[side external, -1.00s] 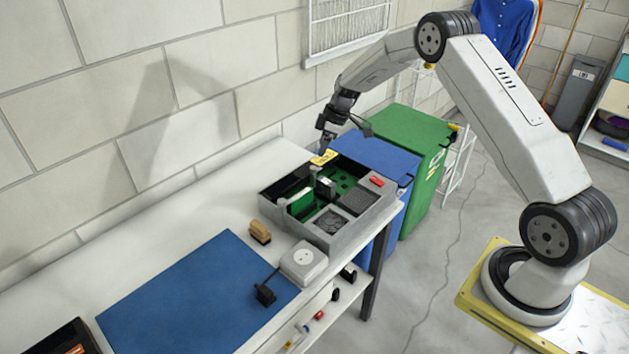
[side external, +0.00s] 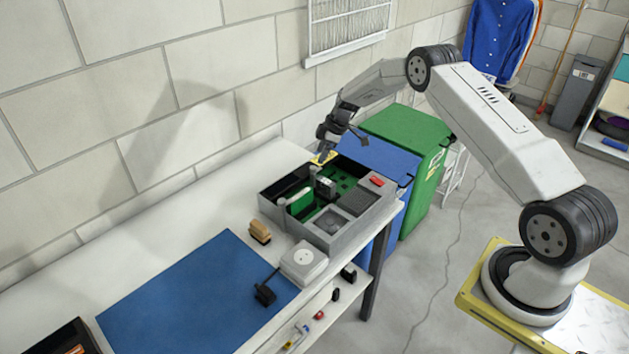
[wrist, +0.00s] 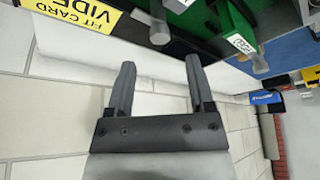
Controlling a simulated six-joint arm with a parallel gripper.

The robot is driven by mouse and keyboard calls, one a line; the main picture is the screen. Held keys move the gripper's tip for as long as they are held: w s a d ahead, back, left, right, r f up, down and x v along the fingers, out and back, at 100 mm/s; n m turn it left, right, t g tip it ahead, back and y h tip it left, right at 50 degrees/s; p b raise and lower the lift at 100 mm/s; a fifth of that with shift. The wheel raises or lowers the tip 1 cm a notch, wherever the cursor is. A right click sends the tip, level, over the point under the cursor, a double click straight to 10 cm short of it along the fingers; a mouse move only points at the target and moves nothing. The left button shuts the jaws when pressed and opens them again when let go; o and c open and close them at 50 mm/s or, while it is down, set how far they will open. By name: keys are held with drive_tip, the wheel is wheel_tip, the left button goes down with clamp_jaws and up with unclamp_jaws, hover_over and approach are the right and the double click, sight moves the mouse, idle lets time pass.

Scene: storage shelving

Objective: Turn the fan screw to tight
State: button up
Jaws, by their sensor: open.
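An open grey computer-like case (side external: 349,242) stands on the bench, with green boards inside and a square fan grille (side external: 333,222) at its near end. Small grey cylindrical knobs stand on it; two show in the wrist view, one near the top middle (wrist: 160,34) and one at right (wrist: 259,63). I cannot tell which, if any, is the fan screw. My gripper (side external: 323,154) is at the far end of the case by the yellow label. In the wrist view my gripper (wrist: 160,62) is open, with nothing between its fingers; the knobs lie beyond the fingertips.
The yellow label (wrist: 72,25) reads "FIT CARD VIDE". A blue mat (side external: 195,300), a brush-like wooden item (side external: 260,232) and a white box (side external: 303,262) lie nearer on the bench. The wall is close behind. Blue (side external: 375,160) and green (side external: 415,135) bins stand beyond the bench.

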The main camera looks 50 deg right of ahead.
sight(314, 167)
drive_tip(key=shift+x, duration=2.5)
clamp_jaws()
